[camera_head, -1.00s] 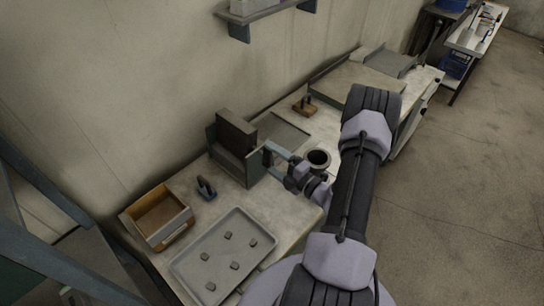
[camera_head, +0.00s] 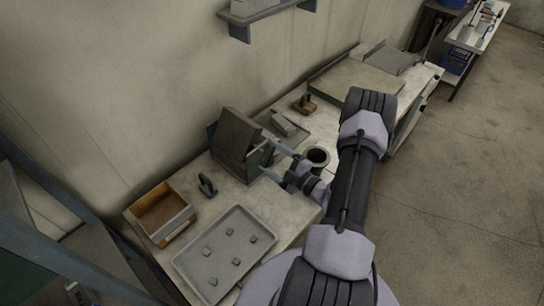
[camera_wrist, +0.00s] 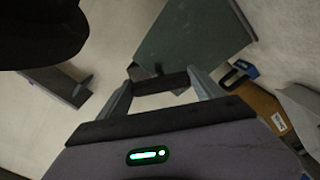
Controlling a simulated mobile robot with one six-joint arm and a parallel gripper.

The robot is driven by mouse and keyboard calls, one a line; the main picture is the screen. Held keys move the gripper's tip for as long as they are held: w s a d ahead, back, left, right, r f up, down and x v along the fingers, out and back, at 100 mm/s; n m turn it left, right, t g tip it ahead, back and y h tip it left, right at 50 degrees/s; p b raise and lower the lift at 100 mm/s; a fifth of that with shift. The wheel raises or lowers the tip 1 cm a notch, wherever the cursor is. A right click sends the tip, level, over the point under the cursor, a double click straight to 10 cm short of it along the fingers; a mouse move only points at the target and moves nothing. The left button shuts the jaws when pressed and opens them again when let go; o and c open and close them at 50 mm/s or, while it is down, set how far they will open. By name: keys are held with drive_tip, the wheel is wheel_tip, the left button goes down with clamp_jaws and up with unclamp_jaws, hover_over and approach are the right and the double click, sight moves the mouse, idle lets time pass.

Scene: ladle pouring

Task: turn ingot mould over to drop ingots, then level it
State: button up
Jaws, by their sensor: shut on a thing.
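The ingot mould (camera_head: 238,134) is a dark grey-green box shape at the back of the near bench, tilted in the head view. My gripper (camera_head: 267,156) reaches it from the right and is shut at its side. In the wrist view my gripper (camera_wrist: 163,78) has a dark bar between its fingers, beside the mould's grey-green face (camera_wrist: 195,40). The mould's inside is hidden.
A grey tray (camera_head: 185,264) with several small pieces is at the front. A wooden bin (camera_head: 165,213) and a small dark-handled tool (camera_head: 207,186) stand left. A round dark cup (camera_head: 317,156) is close to my wrist. A wooden-based item (camera_head: 304,104) sits behind the plate.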

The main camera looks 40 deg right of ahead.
drive_tip(key=shift+m, duration=0.5)
idle(0.3)
drive_tip(key=o, duration=2.1)
drive_tip(key=shift+s, duration=0.1)
drive_tip(key=s+d+p, duration=0.1)
drive_tip(key=s, duration=1.6)
drive_tip(key=shift+d, duration=0.15)
drive_tip(key=shift+s, duration=0.1)
